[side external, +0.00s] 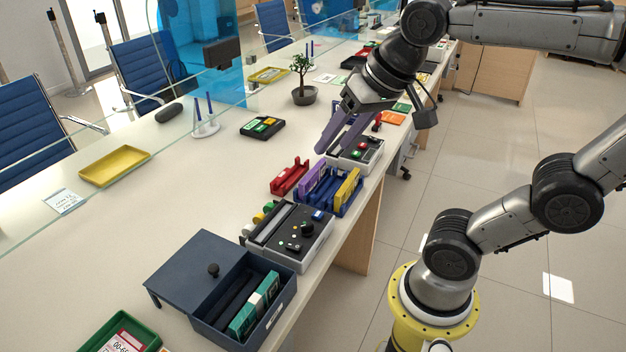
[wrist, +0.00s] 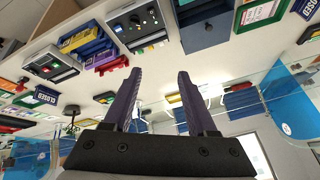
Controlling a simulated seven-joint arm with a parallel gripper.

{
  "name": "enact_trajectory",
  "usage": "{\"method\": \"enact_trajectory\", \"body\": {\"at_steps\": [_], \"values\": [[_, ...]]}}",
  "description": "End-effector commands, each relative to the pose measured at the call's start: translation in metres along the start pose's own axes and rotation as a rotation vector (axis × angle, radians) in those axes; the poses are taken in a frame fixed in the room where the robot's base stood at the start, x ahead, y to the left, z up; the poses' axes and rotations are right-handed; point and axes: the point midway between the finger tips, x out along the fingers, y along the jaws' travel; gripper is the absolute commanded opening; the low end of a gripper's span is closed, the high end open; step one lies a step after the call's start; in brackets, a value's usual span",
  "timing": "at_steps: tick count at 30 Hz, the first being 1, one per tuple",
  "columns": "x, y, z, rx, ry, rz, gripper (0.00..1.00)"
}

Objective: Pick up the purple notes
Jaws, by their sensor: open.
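The purple notes (side external: 312,183) stand upright in a blue holder (side external: 350,209), between a red rack and a yellow bundle (side external: 348,186). In the wrist view the purple notes (wrist: 102,58) show as a narrow strip left of the fingers, beside the blue holder (wrist: 92,48). My gripper (side external: 331,149) is open and empty, with dark purple fingers. It is above the counter, on the far side of the notes and apart from them. In the wrist view the gap between the fingertips (wrist: 159,74) holds nothing.
A red rack (side external: 289,178) stands beside the holder. Grey machines stand on both sides, one nearer (side external: 290,236) and one farther (side external: 368,155). An open navy cash box (side external: 240,298) is at the front. A potted plant (side external: 303,96) is behind.

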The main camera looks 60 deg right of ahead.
Motion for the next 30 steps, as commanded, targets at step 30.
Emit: {"method": "enact_trajectory", "body": {"at_steps": [30], "values": [[0.253, 0.207, -0.198, 1.075, -0.299, 0.439, 0.57]]}}
